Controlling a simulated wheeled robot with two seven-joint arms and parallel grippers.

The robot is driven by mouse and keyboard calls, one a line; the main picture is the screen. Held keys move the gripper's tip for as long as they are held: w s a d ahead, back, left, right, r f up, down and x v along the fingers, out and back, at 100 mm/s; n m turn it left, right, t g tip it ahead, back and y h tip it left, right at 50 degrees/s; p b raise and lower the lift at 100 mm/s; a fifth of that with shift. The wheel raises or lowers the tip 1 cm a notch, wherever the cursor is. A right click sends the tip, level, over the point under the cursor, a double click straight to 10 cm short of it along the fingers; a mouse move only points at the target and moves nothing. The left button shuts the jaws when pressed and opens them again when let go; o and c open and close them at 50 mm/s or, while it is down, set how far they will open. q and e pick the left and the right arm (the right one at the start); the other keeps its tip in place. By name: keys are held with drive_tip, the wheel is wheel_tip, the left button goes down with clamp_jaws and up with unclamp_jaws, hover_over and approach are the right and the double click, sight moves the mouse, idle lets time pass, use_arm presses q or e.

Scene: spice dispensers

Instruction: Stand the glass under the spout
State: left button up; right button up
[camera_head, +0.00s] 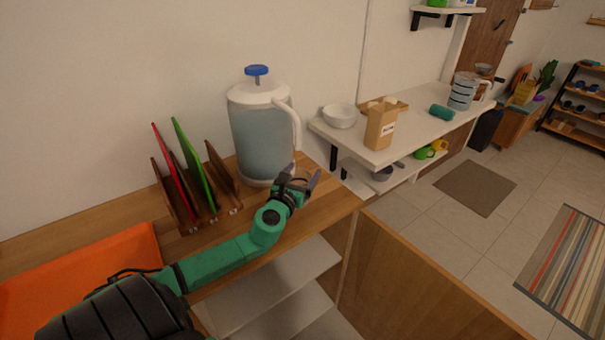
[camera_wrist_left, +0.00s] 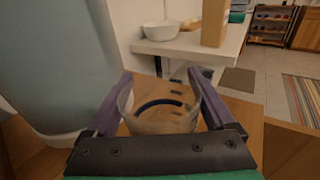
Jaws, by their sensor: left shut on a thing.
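The dispenser (camera_head: 260,138) is a large translucent blue-grey jug with a white lid and a blue knob, standing on the wooden counter. Its curved white spout (camera_head: 295,128) comes down on the right side. My left gripper (camera_head: 303,181) is beside the dispenser's lower right, close to the spout's lower end. In the left wrist view its purple fingers are shut on a clear glass (camera_wrist_left: 160,118), which looks upright. The dispenser's wall (camera_wrist_left: 62,60) fills the left of that view. I cannot tell if the glass touches the counter. My right gripper is not in view.
Upright red, green and brown boards (camera_head: 190,175) stand left of the dispenser. An orange tray (camera_head: 90,265) lies at the front left. The counter's right edge (camera_head: 345,205) is close to my gripper. A white shelf (camera_head: 400,135) with a bowl (camera_head: 339,115) and a carton (camera_head: 380,126) stands beyond.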

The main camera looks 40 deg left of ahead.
use_arm(q)
drive_tip(key=o, duration=1.2)
drive_tip(key=shift+f, duration=0.15)
drive_tip(key=shift+c, duration=0.2)
drive_tip(key=shift+o, duration=0.6)
drive_tip(key=shift+r, duration=0.3)
drive_tip(key=shift+s+d+f, duration=0.15)
drive_tip(key=shift+s, duration=0.2)
drive_tip(key=v, duration=1.1)
drive_tip(key=shift+s+b, duration=0.15)
drive_tip(key=shift+b, duration=0.15)
